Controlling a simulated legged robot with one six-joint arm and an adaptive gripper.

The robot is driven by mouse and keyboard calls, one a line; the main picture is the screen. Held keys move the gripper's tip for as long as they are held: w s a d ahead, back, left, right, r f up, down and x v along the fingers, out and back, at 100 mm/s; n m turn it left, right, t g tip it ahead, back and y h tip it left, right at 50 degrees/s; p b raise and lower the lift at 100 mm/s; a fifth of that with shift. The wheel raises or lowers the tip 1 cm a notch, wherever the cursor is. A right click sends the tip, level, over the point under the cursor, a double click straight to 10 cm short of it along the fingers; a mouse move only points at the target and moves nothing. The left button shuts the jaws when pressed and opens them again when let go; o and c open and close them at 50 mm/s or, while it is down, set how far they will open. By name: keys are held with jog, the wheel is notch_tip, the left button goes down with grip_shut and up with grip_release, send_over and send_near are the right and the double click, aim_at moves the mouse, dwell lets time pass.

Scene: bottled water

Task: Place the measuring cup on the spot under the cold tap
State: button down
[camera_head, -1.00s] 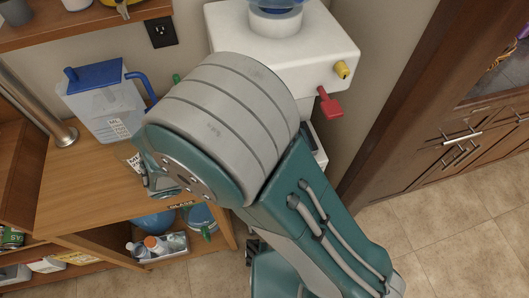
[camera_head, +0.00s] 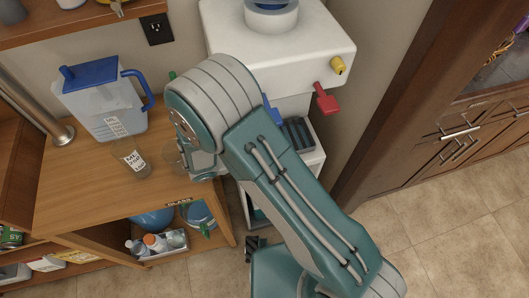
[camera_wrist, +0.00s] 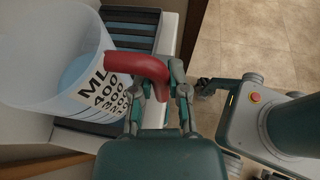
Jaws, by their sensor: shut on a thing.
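My gripper (camera_wrist: 160,80) is shut on the red handle (camera_wrist: 135,62) of the measuring cup. The measuring cup (camera_wrist: 30,55) is a clear white vessel with black ML markings and a bluish tint inside. In the wrist view it overlaps the dispenser's dark slatted drip tray (camera_wrist: 130,30); I cannot tell whether it touches it. The blue tap (camera_head: 270,108) is partly hidden behind my arm. The slatted tray (camera_head: 298,132) lies below the taps.
A blue-lidded pitcher (camera_head: 100,98) and a small labelled glass (camera_head: 131,160) stand on the wooden counter (camera_head: 75,185). A brown cabinet (camera_head: 400,120) stands at right.

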jog(key=c, duration=0.6)
grip_release()
jog(key=shift+c, duration=0.2)
jog(key=shift+a, duration=0.1)
jog(key=v, duration=1.2)
jog(key=shift+s, duration=0.1)
